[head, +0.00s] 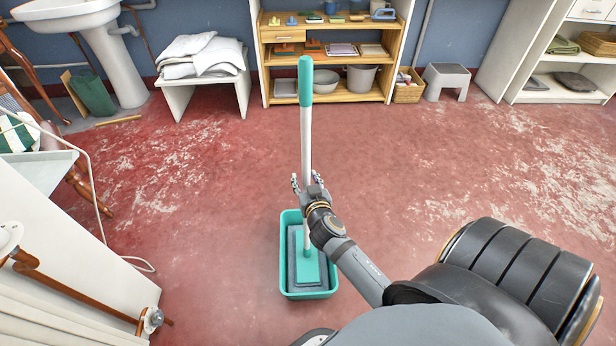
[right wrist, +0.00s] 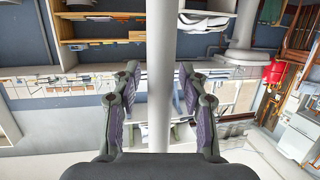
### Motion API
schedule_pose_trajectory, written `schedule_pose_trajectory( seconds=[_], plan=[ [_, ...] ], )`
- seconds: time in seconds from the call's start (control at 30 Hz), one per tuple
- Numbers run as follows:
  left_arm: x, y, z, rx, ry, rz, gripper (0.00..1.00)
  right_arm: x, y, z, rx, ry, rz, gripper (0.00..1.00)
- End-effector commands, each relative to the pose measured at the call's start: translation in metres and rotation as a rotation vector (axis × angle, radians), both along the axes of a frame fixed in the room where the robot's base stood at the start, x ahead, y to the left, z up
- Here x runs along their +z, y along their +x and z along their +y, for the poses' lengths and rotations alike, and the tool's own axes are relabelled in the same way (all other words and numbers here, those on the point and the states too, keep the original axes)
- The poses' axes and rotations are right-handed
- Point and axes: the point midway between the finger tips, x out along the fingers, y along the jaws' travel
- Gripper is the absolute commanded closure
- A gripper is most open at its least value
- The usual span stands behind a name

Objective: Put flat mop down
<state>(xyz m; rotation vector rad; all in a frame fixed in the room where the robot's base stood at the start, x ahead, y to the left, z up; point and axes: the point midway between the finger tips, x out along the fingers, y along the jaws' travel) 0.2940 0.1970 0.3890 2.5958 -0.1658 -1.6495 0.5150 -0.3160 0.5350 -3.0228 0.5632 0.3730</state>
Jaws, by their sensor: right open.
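The flat mop (head: 305,128) stands upright, with a white pole and a teal grip at its top. Its flat teal head (head: 306,268) with a grey pad rests inside a teal rectangular bucket (head: 327,290) on the floor. My right gripper (head: 307,183) is at the lower half of the pole, with its fingers on either side of it. In the right wrist view the pole (right wrist: 161,70) runs between the two open fingers (right wrist: 160,95), with gaps on both sides. My left gripper is not in view.
Red worn floor (head: 210,180) lies open around the bucket. A white bench with folded cloths (head: 205,55) and a wooden shelf (head: 272,80) stand at the back. A grey stool (head: 446,78) is right of them. A white cabinet (head: 50,250) and a cable (head: 95,190) are at left.

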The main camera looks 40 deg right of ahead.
Motion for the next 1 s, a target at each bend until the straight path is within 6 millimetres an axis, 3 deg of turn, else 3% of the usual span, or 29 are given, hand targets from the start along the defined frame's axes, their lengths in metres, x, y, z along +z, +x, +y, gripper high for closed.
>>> schedule_pose_trajectory(
  seconds=[0.4, 0.6, 0.77, 0.87, 1.0],
  plan=[
    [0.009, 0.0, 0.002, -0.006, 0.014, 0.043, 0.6, 0.022, -0.084, 0.032, -0.005, 0.006, 0.004, 0.57],
    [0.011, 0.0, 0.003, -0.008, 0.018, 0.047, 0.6, 0.028, -0.103, 0.039, -0.003, 0.002, 0.001, 0.57],
    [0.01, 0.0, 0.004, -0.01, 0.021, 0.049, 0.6, 0.026, -0.105, 0.039, -0.004, 0.002, 0.01, 0.57],
    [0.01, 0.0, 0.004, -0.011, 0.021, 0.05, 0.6, 0.002, -0.113, 0.035, -0.02, 0.024, 0.11, 0.57],
    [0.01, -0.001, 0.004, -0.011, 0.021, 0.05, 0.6, -0.069, -0.147, 0.046, 0.04, 0.101, 0.451, 0.57]
  ],
)
